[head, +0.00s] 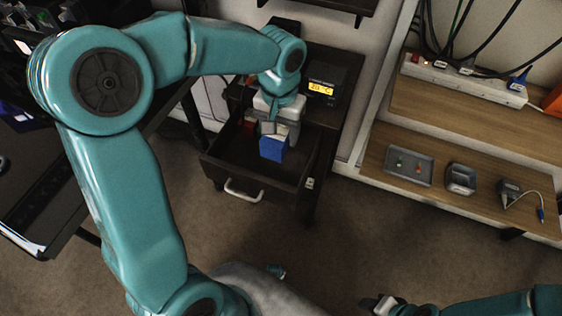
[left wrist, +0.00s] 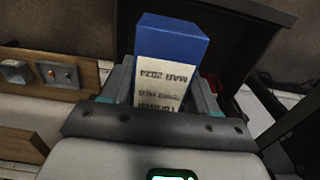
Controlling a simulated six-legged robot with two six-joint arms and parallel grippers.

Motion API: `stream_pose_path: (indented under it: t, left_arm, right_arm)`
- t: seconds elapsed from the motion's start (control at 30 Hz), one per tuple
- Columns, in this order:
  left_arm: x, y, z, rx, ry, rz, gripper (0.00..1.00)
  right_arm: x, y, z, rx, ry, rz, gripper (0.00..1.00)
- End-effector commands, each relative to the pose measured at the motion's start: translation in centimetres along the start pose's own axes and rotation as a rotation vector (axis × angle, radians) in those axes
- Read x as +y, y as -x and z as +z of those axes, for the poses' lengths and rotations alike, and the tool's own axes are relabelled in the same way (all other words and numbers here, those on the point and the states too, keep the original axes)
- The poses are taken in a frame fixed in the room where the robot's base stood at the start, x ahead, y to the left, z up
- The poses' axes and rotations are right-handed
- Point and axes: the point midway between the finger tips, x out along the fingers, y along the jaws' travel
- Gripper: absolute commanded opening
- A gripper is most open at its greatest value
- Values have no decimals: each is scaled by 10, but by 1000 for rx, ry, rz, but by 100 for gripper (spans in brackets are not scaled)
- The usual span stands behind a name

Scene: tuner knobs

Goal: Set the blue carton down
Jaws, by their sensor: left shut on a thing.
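The blue carton (head: 273,149) is in my left gripper (head: 274,131), over or inside the open drawer (head: 225,169) in the head view. I cannot tell whether its bottom touches the drawer floor. In the left wrist view the carton (left wrist: 172,42) stands out between the fingers (left wrist: 160,95), with a blue end and a white label reading "MAR 2024". The left gripper is shut on it. My right gripper (head: 384,304) shows at the bottom edge of the head view, away from the drawer, its jaws unclear.
A white handle (head: 243,191) is on the drawer front. A red item (head: 249,125) sits at the drawer's back left. A device with a lit yellow display (head: 321,88) stands on the cabinet. A wooden shelf (head: 455,181) at right holds small devices.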

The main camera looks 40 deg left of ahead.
Motion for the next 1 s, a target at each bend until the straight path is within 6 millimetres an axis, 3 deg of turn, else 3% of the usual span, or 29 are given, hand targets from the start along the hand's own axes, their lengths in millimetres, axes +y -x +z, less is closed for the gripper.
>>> stream_pose_path:
  t: [0.03, 0.1, 0.3, 0.53, 0.73, 1.0]
  left_arm:
    - [0, -21, 0, -5, 0, -1, 25]
    - [1, -41, 0, -6, 0, -1, 25]
    - [3, -83, -2, -2, -2, 0, 25]
    - [5, -101, -4, -1, -2, 0, 25]
    - [5, -133, -3, -3, -3, 0, 25]
    - [5, -135, -4, 2, -2, 0, 25]
  right_arm:
    - [3, -8, 0, 0, 0, 0, 43]
    - [4, -12, 0, 0, 0, 0, 43]
    - [7, -20, 0, 0, 0, 0, 43]
    - [9, -24, -1, 0, 0, 0, 43]
    - [12, -32, -1, 0, 0, 0, 43]
    - [11, -31, -1, 0, 0, 0, 43]
